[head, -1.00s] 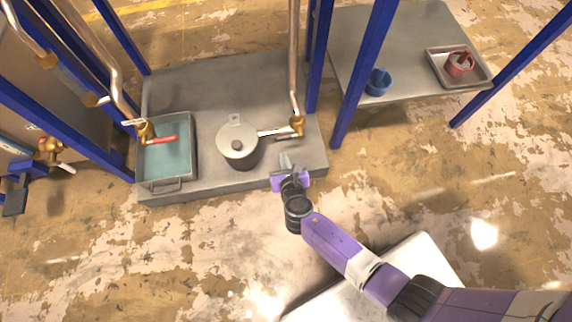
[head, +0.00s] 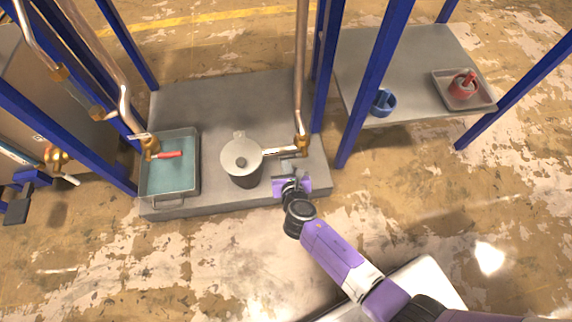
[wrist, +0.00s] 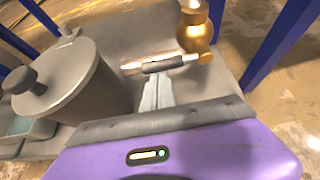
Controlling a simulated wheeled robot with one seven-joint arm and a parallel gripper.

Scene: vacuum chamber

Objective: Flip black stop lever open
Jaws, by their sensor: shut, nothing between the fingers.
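The black stop lever (wrist: 163,65) is a dark sleeve on a thin handle beside the brass valve (wrist: 196,35) in the wrist view. It lies roughly level across the picture, in front of the pale spout. In the head view the brass valve (head: 300,143) sits at the foot of a copper pipe, and the lever is too small to make out clearly. My gripper (wrist: 157,84) is shut and empty. Its fingertips are right at the lever's near side in the wrist view; I cannot tell whether they touch. My gripper also shows in the head view (head: 288,166), just below the valve.
Blue posts (head: 364,85) rise on the right. The floor in front is clear.

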